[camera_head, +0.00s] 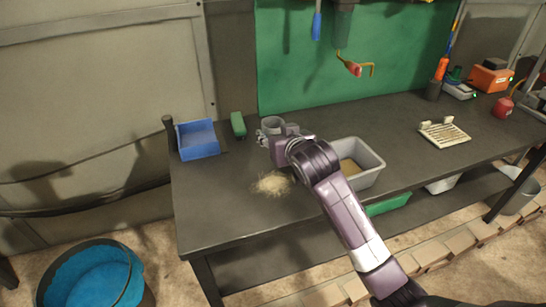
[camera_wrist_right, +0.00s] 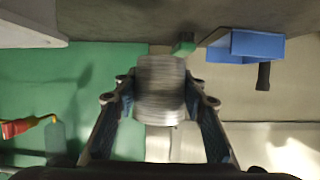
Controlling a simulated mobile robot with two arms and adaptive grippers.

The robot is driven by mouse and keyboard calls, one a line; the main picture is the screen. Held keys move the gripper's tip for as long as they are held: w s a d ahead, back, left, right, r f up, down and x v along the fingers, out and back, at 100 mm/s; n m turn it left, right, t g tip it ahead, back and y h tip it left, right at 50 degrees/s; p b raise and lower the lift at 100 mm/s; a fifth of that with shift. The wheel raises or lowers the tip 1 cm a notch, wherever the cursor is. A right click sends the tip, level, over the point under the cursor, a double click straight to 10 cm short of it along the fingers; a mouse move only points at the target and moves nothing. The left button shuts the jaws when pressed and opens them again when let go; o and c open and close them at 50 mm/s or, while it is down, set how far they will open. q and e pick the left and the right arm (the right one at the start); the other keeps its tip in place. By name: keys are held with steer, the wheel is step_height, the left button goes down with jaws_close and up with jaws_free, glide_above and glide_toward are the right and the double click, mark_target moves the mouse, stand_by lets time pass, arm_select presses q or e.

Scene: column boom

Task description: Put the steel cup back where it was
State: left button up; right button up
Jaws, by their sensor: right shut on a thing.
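The steel cup (camera_head: 271,123) is a small grey metal cylinder in the head view, over the left part of the workbench (camera_head: 222,212). My right gripper (camera_head: 268,132) is shut on it, with the fingers on either side. In the right wrist view the cup (camera_wrist_right: 160,92) fills the gap between the two fingers (camera_wrist_right: 161,105). I cannot tell whether the cup's base touches the bench. My left gripper is not in view.
A sawdust pile (camera_head: 272,183) lies in front of the gripper. A blue bin (camera_head: 198,139) and a green block (camera_head: 238,124) are to the left. A grey tub (camera_head: 366,177) is just right of my wrist. Bare bench lies at front left.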

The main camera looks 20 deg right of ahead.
mark_target(273, 165)
step_height(273, 165, down, 8)
steer(key=shift+f, duration=0.1)
steer(key=o, duration=1.2)
steer(key=shift+s, duration=0.1)
steer(key=v, duration=1.2)
